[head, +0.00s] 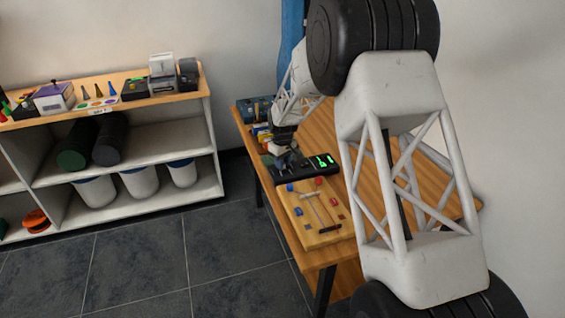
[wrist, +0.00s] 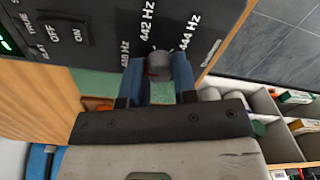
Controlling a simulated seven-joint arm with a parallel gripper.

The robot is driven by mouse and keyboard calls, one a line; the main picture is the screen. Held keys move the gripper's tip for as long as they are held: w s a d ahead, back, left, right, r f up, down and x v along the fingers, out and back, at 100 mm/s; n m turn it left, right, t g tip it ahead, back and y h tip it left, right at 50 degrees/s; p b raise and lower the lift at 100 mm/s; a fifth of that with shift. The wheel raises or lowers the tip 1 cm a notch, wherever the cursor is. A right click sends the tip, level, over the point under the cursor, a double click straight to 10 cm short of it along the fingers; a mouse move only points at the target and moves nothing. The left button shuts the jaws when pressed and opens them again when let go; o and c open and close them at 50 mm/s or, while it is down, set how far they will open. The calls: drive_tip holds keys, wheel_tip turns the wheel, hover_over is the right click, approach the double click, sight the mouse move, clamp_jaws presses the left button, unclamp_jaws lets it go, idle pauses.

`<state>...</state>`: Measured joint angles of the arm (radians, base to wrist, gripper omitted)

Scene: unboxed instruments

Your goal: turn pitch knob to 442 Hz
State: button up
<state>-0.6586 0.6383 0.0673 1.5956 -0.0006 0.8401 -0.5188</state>
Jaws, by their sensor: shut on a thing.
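The pitch knob (wrist: 159,64) is a small grey knob on a black instrument panel (wrist: 100,25). Printed labels sit beside it, with 442 Hz in the middle, 444 Hz to the right and a lower value to the left. My gripper (wrist: 157,76) has blue fingers on both sides of the knob and is shut on it. I cannot tell exactly where the knob's pointer stands. In the head view the black instrument (head: 303,167) with green lit digits lies on the wooden table, and my gripper (head: 283,143) is at its far left end. The knob is hidden there.
A wooden board (head: 313,228) with red and blue parts lies in front of the instrument. Coloured items (head: 260,132) stand behind it on the table. OFF/ON switch markings (wrist: 65,35) are left of the knob. A white shelf (head: 165,148) stands apart at left.

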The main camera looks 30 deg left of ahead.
drive_tip(key=shift+m, duration=0.5)
drive_tip(key=m, duration=1.1)
idle(0.4)
drive_tip(key=o, duration=0.9)
drive_tip(key=shift+r, duration=0.1)
drive_tip(key=shift+r, duration=3.8)
